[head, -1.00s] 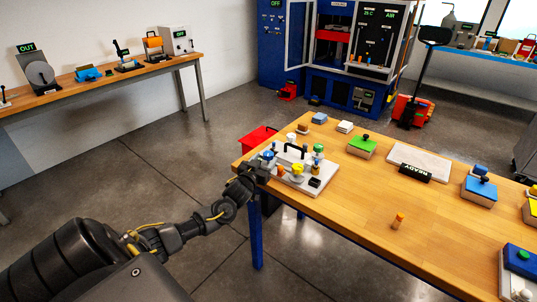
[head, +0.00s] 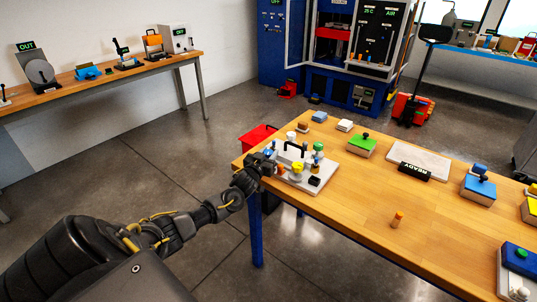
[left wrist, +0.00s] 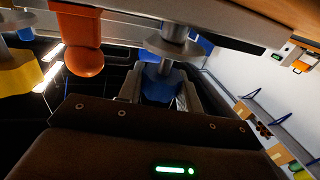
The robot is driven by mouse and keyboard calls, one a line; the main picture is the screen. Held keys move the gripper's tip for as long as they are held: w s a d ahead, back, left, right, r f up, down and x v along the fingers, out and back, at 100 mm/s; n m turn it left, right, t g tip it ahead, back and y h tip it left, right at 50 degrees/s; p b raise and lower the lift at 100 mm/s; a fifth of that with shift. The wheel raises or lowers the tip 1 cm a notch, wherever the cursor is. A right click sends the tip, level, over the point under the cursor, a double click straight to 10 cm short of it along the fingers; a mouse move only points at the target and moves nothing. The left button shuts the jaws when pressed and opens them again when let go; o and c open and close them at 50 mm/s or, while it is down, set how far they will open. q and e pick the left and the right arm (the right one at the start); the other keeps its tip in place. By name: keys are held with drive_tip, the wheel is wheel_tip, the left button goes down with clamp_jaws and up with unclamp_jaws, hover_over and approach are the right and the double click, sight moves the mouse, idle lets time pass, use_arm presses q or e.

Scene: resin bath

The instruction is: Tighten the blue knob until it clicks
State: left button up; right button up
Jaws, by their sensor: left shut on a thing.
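The blue knob (head: 268,152) is on the left side of the pale fixture plate (head: 312,187), at the table's near left corner. My left gripper (head: 264,163) is at the knob and covers most of it in the head view. In the left wrist view the blue knob (left wrist: 161,86) sits between the two fingers, below a grey metal collar (left wrist: 173,45). My left gripper (left wrist: 160,98) is shut on it. I cannot tell from these frames whether the knob is fully tight. My right gripper is not in view.
An orange knob (left wrist: 84,58) and a yellow knob (left wrist: 18,75) are close beside the fingers. A black handle (head: 295,147) and a green-topped part (head: 319,147) stand on the plate. A red bin (head: 257,138) is behind the table corner. The table's middle is mostly clear.

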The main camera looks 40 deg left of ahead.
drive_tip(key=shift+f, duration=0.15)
